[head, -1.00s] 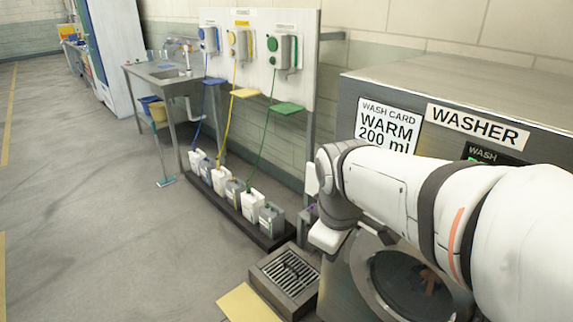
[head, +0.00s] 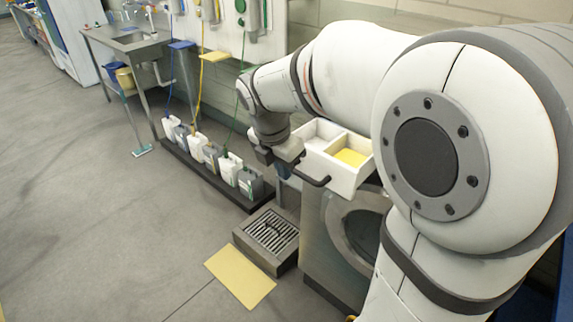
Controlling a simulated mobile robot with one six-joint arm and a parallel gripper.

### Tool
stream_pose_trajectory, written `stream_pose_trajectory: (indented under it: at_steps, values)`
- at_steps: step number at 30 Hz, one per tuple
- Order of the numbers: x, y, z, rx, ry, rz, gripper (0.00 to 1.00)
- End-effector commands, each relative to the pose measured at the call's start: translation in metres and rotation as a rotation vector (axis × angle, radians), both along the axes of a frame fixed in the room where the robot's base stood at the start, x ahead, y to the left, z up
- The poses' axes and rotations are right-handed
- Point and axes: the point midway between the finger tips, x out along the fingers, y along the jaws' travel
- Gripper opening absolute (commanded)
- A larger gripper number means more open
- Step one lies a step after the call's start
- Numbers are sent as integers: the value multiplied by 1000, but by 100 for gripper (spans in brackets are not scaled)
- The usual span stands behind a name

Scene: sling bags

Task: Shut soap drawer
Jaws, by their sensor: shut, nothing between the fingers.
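The soap drawer (head: 345,178) is a white tray pulled out from the washer (head: 318,232). It has two compartments showing: the right one holds something yellow, the left one looks pale or empty. A dark bar handle (head: 312,180) runs along its front. My gripper (head: 284,165) is at the left end of the drawer's front, close to the handle; I cannot tell whether it touches. It appears shut, with nothing seen in it. My arm hides the washer's top and much of its front.
A grated floor drain box (head: 272,232) and a yellow mat (head: 240,276) lie before the washer. Several jugs (head: 210,155) stand on a low dark tray behind, under wall dispensers (head: 240,12). A sink table (head: 125,42) is further back.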

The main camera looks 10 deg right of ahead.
Motion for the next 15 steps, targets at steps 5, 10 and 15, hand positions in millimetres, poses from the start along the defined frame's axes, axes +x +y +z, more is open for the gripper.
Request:
stream_pose_trajectory:
  at_steps: [5, 10, 15]
  values:
    - [4, -8, -38, 0, 4, -2, 0]
    - [18, -28, -45, 1, 0, -6, 0]
    - [26, -39, -48, 1, 0, -4, 0]
